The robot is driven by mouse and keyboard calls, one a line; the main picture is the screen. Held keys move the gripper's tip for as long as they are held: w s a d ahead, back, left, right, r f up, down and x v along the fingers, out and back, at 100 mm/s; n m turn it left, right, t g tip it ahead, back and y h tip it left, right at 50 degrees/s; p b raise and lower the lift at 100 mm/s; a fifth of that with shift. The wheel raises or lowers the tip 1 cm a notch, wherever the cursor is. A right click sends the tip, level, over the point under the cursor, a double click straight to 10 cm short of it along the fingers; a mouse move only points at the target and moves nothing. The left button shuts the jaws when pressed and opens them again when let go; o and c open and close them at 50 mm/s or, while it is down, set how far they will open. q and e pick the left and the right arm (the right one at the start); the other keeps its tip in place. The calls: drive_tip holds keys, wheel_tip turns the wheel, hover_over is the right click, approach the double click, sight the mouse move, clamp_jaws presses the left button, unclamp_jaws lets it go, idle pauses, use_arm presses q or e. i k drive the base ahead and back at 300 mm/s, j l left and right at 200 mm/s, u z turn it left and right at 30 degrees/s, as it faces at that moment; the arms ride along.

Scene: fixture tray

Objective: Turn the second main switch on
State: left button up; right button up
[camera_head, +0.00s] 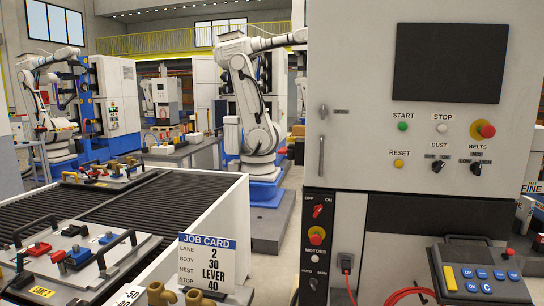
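A grey control cabinet (350,60) stands at the right. On a black strip low on its left side, a small red rotary switch (318,211) sits by the labels OFF and ON; its exact setting is too small to tell. I see no label reading "main" or "second". A red mushroom button (316,236) with a yellow collar sits below it, above the word MOTORS. Black rotary knobs marked DUST (438,165) and BELTS (475,166) are on the upper panel. Neither of my grippers is in view.
START (403,127), STOP (442,128) and RESET (398,163) buttons and a red stop button (483,129) are on the cabinet. A pendant (480,272) juts out at the lower right. A conveyor (190,205) with fixture trays and a job card (207,262) fills the left.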

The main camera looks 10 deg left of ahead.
sight(289, 151)
drive_tip(key=j+z, duration=0.4)
drive_tip(key=j, duration=1.4)
drive_tip(key=j+z, duration=0.1)
drive_tip(key=j, duration=0.35)
drive_tip(key=l+u, duration=0.15)
drive_tip(key=l, duration=0.45)
drive_tip(key=k+l+u, duration=0.1)
drive_tip(key=l, duration=0.45)
drive_tip(key=k+l+u, duration=0.15)
drive_tip(key=l, duration=0.4)
drive_tip(key=i+l+u, duration=0.1)
drive_tip(key=l, duration=0.25)
drive_tip(key=i+l+u, duration=0.15)
drive_tip(key=i+l, duration=0.15)
drive_tip(key=i+l+u, duration=0.1)
drive_tip(key=l, duration=0.3)
drive_tip(key=i+l+u, duration=0.1)
drive_tip(key=l, duration=0.3)
drive_tip(key=i, duration=0.1)
